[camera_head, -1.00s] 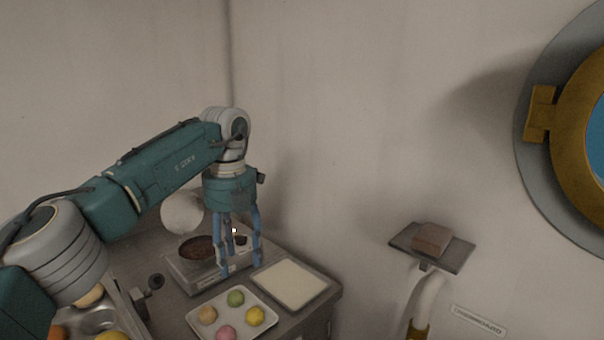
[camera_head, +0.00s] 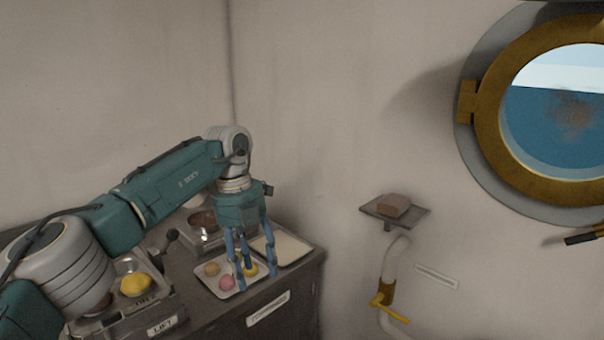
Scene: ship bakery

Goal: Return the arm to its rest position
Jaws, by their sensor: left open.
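My left arm comes in from the left over the counter. Its gripper (camera_head: 254,274) points down with its fingers apart and nothing between them. Whether the fingertips touch the tray cannot be told. My right gripper is not in view.
Behind the gripper stand a scale (camera_head: 188,232) with a dark bowl (camera_head: 202,219) and a pale flat tray (camera_head: 291,247). A small wall shelf (camera_head: 416,215) holds a brown block (camera_head: 394,205). A porthole (camera_head: 487,120) is at the right.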

